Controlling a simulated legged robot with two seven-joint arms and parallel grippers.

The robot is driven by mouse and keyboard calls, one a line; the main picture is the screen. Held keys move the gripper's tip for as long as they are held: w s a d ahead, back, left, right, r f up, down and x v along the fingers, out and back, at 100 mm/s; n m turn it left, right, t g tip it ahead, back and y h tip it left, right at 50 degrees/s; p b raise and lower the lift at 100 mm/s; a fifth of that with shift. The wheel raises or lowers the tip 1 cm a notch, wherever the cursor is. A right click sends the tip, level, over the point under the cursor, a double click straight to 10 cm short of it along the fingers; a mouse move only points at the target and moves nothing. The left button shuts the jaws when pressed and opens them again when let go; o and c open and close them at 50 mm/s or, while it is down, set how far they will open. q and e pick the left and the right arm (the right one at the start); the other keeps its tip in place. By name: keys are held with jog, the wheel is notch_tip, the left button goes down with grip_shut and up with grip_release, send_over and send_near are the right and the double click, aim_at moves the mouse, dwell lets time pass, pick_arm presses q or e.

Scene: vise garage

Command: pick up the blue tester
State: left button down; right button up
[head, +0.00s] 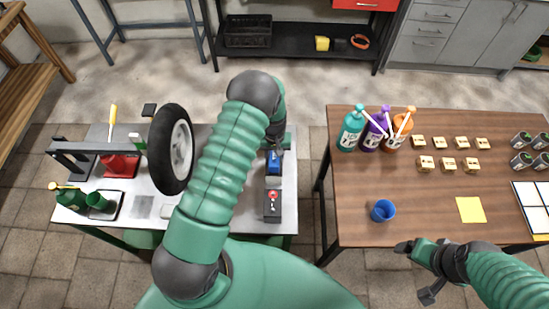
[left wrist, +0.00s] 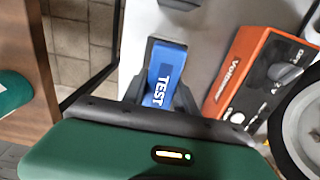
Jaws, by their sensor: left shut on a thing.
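The blue tester (head: 274,163) is near the right edge of the grey workbench, just below my left gripper (head: 274,151) in the head view. In the left wrist view the tester (left wrist: 164,77), marked TEST, sits between the two dark fingers of the left gripper (left wrist: 160,92). The fingers are shut on it. I cannot tell whether it is clear of the bench top.
A dark box with a red part (head: 272,206) lies close in front of the tester. The wooden table (head: 430,212) holds bottles, small blocks and a blue cup (head: 382,211). A gap separates the tables.

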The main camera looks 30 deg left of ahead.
pick_arm(q)
jog(key=shift+a, duration=0.2)
jog(key=shift+r, duration=0.35)
jog(key=r, duration=0.1)
jog(key=r+b, duration=0.1)
jog(key=r, duration=0.1)
jog(key=shift+d+r, duration=0.15)
jog(key=shift+d, duration=0.2)
jog(key=d+r+b, duration=0.2)
jog(key=d+b, duration=0.1)
jog(key=d, duration=1.3)
jog(key=r+p, duration=0.4)
jog(key=r, duration=0.1)
jog(key=shift+w+a+r+p, duration=0.2)
jog(key=shift+w+r+p, duration=0.05)
jog(key=shift+p, duration=0.05)
